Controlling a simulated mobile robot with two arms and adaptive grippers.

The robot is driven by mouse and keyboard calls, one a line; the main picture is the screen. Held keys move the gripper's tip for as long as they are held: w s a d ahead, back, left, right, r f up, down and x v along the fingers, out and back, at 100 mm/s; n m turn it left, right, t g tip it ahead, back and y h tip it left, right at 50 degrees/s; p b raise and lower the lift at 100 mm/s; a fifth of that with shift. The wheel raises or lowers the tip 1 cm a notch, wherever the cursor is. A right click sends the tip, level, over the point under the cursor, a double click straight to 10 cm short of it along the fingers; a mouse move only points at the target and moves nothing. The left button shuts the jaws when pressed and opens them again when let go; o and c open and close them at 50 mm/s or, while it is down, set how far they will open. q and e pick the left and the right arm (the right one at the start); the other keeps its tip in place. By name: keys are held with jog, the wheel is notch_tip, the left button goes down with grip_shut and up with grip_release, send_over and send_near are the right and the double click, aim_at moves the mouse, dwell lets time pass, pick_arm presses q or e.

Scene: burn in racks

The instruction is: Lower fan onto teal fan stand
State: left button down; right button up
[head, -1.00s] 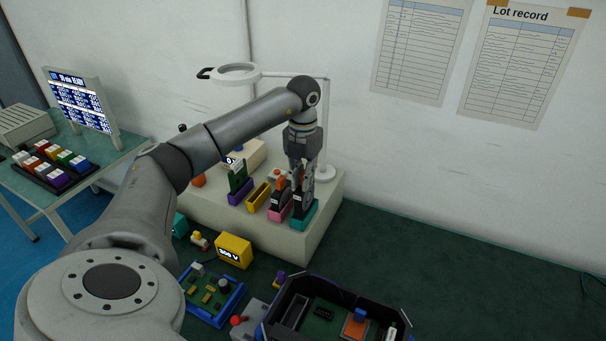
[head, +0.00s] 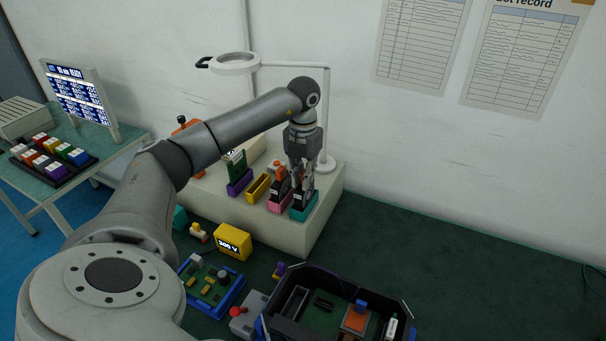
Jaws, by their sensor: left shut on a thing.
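My left gripper (head: 302,174) points straight down over the right end of the pale bench and is shut on a dark fan (head: 298,197). The fan is upright, its lower edge at the teal fan stand (head: 304,208); whether it rests on the stand's floor I cannot tell. The gripper fingers hide part of the fan. Just left stands a pink stand (head: 279,205) with another dark part and an orange piece in it. My right gripper is not in view.
A yellow stand (head: 258,188) and a purple stand (head: 240,185) with a green board stand further left. A magnifier lamp (head: 326,120) rises behind my gripper. A yellow voltage box (head: 233,241), blue tray (head: 211,291) and black bin (head: 268,325) are in front. Floor at right is clear.

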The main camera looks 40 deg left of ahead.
pick_arm(q)
jog(key=shift+f, duration=0.5)
dwell(1.2)
jog(key=c, duration=1.4)
grip_release()
jog(key=shift+o, duration=0.2)
jog(key=shift+r, duration=0.1)
notch_tip(320, 180, up, 12)
